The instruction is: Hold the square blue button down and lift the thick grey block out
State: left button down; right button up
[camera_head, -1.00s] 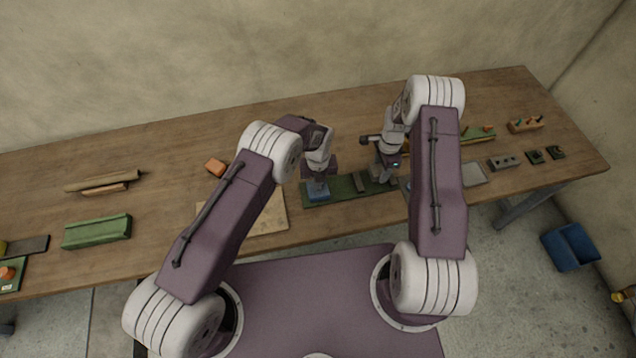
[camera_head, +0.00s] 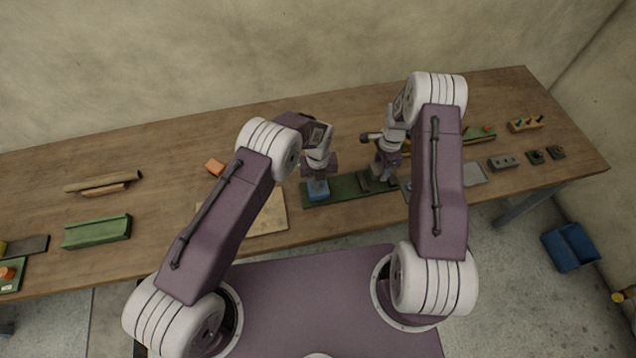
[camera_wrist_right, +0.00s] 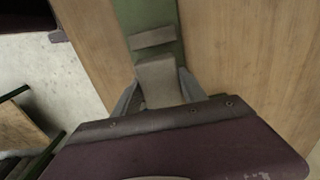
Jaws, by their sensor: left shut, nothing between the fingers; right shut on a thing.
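The square blue button (camera_head: 318,194) is at the left end of a long green base (camera_head: 343,188) in the head view. My left gripper (camera_head: 318,181) is shut and empty, pointing down at the button's top; it looks to be touching it. My right gripper (camera_head: 381,178) is over the right part of the base. In the right wrist view its fingers (camera_wrist_right: 160,76) are shut on the thick grey block (camera_wrist_right: 158,86). I cannot tell whether this block is clear of the base. A thinner grey block (camera_wrist_right: 152,37) sits across the base beside it.
A pale board (camera_head: 262,217) lies left of the base, with an orange block (camera_head: 215,166) behind it. A green channel piece (camera_head: 97,231) and brown rods (camera_head: 103,181) lie farther left. A grey block with holes (camera_head: 503,162) lies at the right.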

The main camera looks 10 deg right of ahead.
pick_arm(q)
notch_tip(320, 180, up, 8)
dwell(0.9)
dwell(0.3)
